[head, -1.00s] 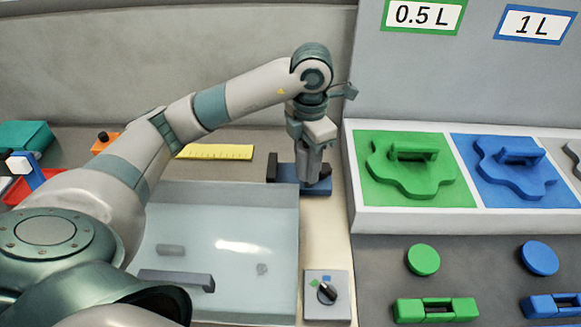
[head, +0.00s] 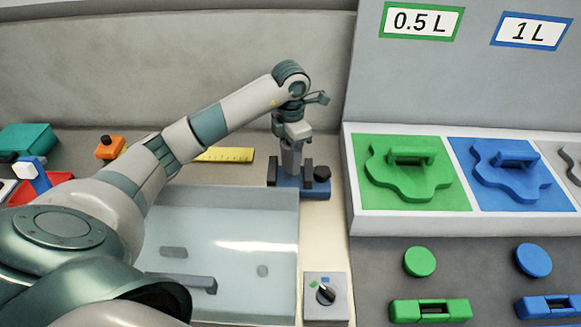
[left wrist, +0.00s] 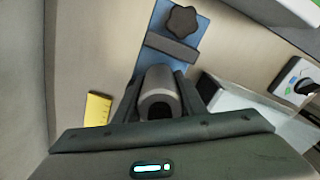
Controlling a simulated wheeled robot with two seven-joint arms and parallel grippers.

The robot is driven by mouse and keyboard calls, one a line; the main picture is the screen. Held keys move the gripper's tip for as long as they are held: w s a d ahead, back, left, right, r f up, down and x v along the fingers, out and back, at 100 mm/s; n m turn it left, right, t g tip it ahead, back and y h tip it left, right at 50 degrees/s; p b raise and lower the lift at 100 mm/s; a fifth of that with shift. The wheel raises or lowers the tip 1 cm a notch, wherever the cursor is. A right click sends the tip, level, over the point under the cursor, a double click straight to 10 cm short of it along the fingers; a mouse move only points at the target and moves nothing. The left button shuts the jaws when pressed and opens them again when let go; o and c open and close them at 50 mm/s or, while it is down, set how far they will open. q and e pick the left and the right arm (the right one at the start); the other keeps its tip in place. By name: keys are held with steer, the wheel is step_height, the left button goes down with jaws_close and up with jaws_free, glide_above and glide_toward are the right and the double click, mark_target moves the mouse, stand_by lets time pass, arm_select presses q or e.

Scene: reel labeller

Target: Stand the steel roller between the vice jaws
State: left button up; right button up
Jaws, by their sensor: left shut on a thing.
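The blue vice (head: 315,191) stands on the bench behind the clear-lidded box, with two dark upright jaws and a dark knob at its right end. My left gripper (head: 291,170) points down over the gap between the jaws. In the left wrist view my left gripper (left wrist: 159,82) is shut on the grey steel roller (left wrist: 158,84), whose round end faces the camera. One jaw (left wrist: 172,49) and the vice knob (left wrist: 182,20) show beyond it; the other jaw is hidden. I cannot tell whether the roller touches the vice floor. My right gripper is not in view.
The clear-lidded box (head: 235,196) lies in front of the vice. A white-framed panel (head: 349,180) with green and blue shapes stands close on the right. A yellow ruler (head: 228,155) lies left of the vice. A dial box (head: 326,309) is nearer.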

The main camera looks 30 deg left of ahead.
arm_select(q)
steer(key=shift+f+p, duration=1.05)
steer(key=shift+f, duration=0.85)
steer(key=shift+f, duration=0.2)
steer(key=o, duration=1.4)
steer(key=shift+c, duration=0.2)
steer(key=shift+r, duration=0.2)
